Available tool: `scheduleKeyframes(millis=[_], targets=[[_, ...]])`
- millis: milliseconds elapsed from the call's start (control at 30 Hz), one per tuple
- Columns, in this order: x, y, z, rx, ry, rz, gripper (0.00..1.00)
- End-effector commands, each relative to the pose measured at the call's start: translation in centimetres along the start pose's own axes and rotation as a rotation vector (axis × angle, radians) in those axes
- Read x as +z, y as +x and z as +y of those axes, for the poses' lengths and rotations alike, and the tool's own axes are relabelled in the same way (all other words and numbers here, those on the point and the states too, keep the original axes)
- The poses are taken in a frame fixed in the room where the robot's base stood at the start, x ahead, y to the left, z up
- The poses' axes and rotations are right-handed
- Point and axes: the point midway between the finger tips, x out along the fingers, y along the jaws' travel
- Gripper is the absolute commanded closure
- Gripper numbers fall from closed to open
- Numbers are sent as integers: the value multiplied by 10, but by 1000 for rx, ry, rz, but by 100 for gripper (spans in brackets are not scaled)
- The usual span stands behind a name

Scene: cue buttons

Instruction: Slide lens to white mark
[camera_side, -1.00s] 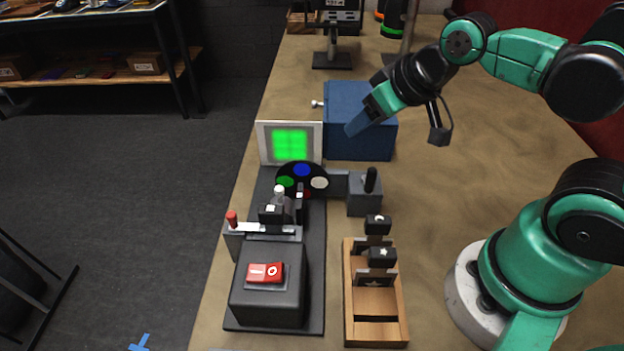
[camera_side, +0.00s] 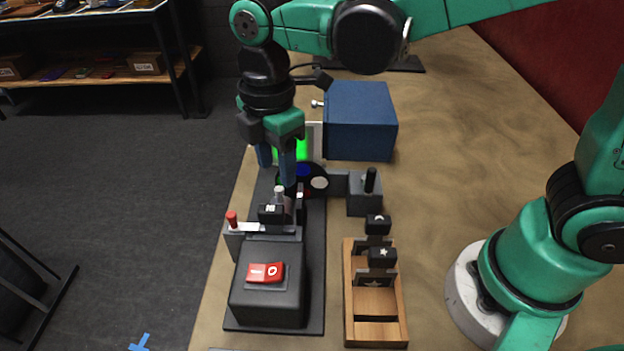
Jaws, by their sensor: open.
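My gripper (camera_side: 277,176) points down at the back of the dark fixture, with its two blue fingers apart. The right fingertip is close behind a small white-topped post (camera_side: 279,191); I cannot tell if they touch. A small black block with a white mark (camera_side: 271,213) stands just in front of the post. Which part is the lens is not clear. A black disc with coloured spots (camera_side: 318,171) stands behind, its white spot visible and its left side partly hidden by my fingers. A screen glowing green (camera_side: 303,148) is mostly hidden behind my gripper.
A red-knobbed lever (camera_side: 232,219) and a black box with a red switch (camera_side: 265,273) are in front. A black-handled grey box (camera_side: 369,190) is at right. A wooden rack (camera_side: 376,301) holds black-topped plates. A blue box (camera_side: 361,120) stands behind.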

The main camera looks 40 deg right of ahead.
Motion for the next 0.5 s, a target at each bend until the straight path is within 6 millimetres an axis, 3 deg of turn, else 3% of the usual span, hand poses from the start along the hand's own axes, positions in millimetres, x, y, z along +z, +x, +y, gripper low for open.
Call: scheduleKeyframes(millis=[300, 500], targets=[[0, 36, 0, 3, 4, 2, 52], [1, 43, 0, 3, 5, 2, 52]])
